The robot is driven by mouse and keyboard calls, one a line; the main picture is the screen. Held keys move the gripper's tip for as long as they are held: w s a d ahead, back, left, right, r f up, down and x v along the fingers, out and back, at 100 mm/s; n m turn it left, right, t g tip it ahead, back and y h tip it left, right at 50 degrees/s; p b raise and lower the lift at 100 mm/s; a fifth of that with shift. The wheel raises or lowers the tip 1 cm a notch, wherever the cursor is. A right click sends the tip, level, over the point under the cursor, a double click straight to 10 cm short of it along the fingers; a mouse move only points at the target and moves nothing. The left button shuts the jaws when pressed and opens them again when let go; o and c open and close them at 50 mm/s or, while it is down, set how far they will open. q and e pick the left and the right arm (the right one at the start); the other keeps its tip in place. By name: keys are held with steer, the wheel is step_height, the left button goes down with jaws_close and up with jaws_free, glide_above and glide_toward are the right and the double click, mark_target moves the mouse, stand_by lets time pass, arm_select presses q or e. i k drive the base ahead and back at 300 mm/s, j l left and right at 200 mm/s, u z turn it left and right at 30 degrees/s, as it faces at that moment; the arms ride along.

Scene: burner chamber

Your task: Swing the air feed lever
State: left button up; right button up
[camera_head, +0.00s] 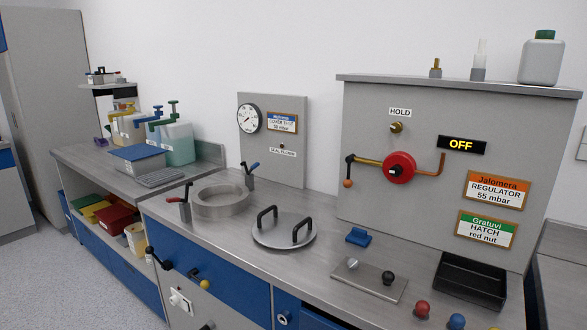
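No part in view carries a legible "air feed" label, so I cannot tell which lever it is. On the grey upright panel (360,120), a red round wheel (399,168) sits on a brass and copper pipe. A short black lever with an orange ball end (348,183) hangs down at the pipe's left end. A black-handled lever (159,259) sticks out from the front of the bench. Neither of my grippers is in view.
A round lid with two handles (284,232) lies beside an open metal ring (219,203) with clamps. A metal plate (362,285) with knobs, a black tray (469,281) and a blue block (358,237) lie before the panel. The display reads OFF (461,145).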

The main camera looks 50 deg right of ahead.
mark_target(347, 182)
steer(key=i+z, duration=0.6)
steer(key=z, duration=0.2)
steer(key=i+j+z, duration=0.2)
steer(key=z, duration=0.2)
steer(key=i, duration=0.1)
